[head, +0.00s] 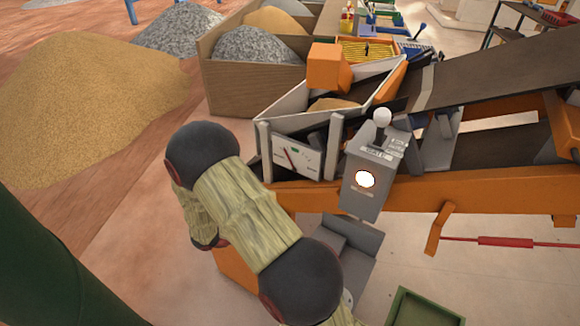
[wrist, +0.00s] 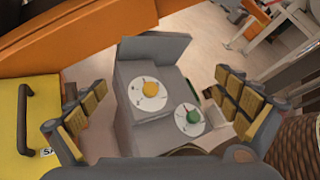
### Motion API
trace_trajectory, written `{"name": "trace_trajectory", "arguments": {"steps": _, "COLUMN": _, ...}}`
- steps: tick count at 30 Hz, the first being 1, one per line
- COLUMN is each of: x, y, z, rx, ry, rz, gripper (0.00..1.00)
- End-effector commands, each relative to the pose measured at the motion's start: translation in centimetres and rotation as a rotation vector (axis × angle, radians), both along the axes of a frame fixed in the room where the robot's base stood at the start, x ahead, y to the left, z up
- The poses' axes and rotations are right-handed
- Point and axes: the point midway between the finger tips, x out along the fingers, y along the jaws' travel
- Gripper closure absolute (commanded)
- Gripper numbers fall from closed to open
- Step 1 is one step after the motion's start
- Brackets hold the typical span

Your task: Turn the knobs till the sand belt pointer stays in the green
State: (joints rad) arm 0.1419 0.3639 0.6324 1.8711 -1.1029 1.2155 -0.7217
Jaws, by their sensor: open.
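In the head view, a white gauge panel (head: 296,156) shows a dark red pointer leaning left and a small green patch to its right. The pointer looks outside the green. In the wrist view, a grey control box (wrist: 140,132) carries a yellow knob (wrist: 151,89) and a green knob (wrist: 193,117), each on a white round dial. My gripper (wrist: 160,90) is open, with padded fingers either side of the box and nothing between them. The knobs lie ahead of the fingers, apart from them. In the head view, my arm hides the gripper and most of the box.
A grey gate box (head: 366,180) with a lit white button and a white ball-topped lever stands beside the gauge. The orange conveyor frame (head: 470,192) runs to the right. A yellow panel with a black handle (wrist: 24,125) lies left of my gripper. A green tray (head: 425,308) stands low.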

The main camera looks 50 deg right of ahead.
Motion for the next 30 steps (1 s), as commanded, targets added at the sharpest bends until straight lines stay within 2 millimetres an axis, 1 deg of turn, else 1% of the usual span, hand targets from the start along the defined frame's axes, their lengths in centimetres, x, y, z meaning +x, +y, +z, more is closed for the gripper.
{"name": "trace_trajectory", "arguments": {"steps": 1, "x": 0.8, "y": -1.3, "z": -1.8, "rx": -0.005, "ry": 0.119, "rz": 0.098, "gripper": 0.00}}
{"name": "trace_trajectory", "arguments": {"steps": 3, "x": 2.7, "y": -3.2, "z": -3.1, "rx": -0.017, "ry": 0.292, "rz": 0.252, "gripper": 0.00}}
{"name": "trace_trajectory", "arguments": {"steps": 5, "x": 4.8, "y": -4.4, "z": -3.8, "rx": -0.036, "ry": 0.438, "rz": 0.380, "gripper": 0.00}}
{"name": "trace_trajectory", "arguments": {"steps": 6, "x": 6.4, "y": -5.1, "z": -4.0, "rx": -0.054, "ry": 0.535, "rz": 0.462, "gripper": 0.00}}
{"name": "trace_trajectory", "arguments": {"steps": 8, "x": 9.1, "y": -5.8, "z": -3.5, "rx": -0.090, "ry": 0.666, "rz": 0.571, "gripper": 0.00}}
{"name": "trace_trajectory", "arguments": {"steps": 9, "x": 11.0, "y": -6.1, "z": -2.7, "rx": -0.119, "ry": 0.743, "rz": 0.631, "gripper": 0.00}}
{"name": "trace_trajectory", "arguments": {"steps": 10, "x": 12.4, "y": -6.3, "z": -1.9, "rx": -0.143, "ry": 0.793, "rz": 0.668, "gripper": 0.00}}
{"name": "trace_trajectory", "arguments": {"steps": 12, "x": 14.9, "y": -6.5, "z": -0.3, "rx": -0.189, "ry": 0.908, "rz": 0.733, "gripper": 0.00}}
{"name": "trace_trajectory", "arguments": {"steps": 13, "x": 15.7, "y": -6.5, "z": 0.2, "rx": -0.202, "ry": 0.956, "rz": 0.753, "gripper": 0.00}}
{"name": "trace_trajectory", "arguments": {"steps": 15, "x": 16.4, "y": -6.5, "z": 1.0, "rx": -0.218, "ry": 1.054, "rz": 0.780, "gripper": 0.00}}
{"name": "trace_trajectory", "arguments": {"steps": 18, "x": 16.5, "y": -6.5, "z": 1.5, "rx": -0.211, "ry": 1.146, "rz": 0.785, "gripper": 0.00}}
{"name": "trace_trajectory", "arguments": {"steps": 23, "x": 16.5, "y": -7.0, "z": 1.5, "rx": -0.195, "ry": 1.196, "rz": 0.787, "gripper": 0.00}}
{"name": "trace_trajectory", "arguments": {"steps": 26, "x": 16.6, "y": -8.2, "z": 1.4, "rx": -0.193, "ry": 1.195, "rz": 0.786, "gripper": 0.00}}
{"name": "trace_trajectory", "arguments": {"steps": 30, "x": 16.7, "y": -10.8, "z": 1.2, "rx": -0.192, "ry": 1.194, "rz": 0.784, "gripper": 0.00}}
